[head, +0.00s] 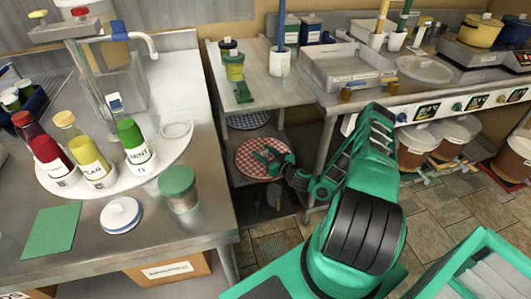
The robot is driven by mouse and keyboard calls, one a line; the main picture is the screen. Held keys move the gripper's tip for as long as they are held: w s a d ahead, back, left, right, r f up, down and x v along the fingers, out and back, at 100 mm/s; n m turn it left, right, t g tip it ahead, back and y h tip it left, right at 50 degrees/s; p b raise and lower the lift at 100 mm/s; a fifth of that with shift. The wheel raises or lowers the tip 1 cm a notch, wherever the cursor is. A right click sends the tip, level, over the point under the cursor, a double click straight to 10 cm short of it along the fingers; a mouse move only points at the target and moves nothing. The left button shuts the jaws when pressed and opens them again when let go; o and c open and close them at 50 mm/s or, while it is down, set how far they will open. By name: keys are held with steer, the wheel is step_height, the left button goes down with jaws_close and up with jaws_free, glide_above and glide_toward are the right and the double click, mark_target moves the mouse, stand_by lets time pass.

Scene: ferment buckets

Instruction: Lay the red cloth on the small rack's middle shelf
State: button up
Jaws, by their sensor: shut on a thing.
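The red cloth (249,151) is a round red-and-white checked piece, seen flat in the opening under the small rack's top (265,92). My gripper (267,159) reaches in from the right and is shut on the cloth near its middle. The fingers cover part of it. I cannot tell whether the cloth touches a shelf or hangs just above one. A blue checked round cloth (248,119) lies farther back under the rack's top. The shelf edges around the cloths are dark and partly hidden.
A steel table (110,260) with bottles stands close on the left.

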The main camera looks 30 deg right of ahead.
steer(key=o, duration=1.1)
steer(key=shift+o, duration=0.2)
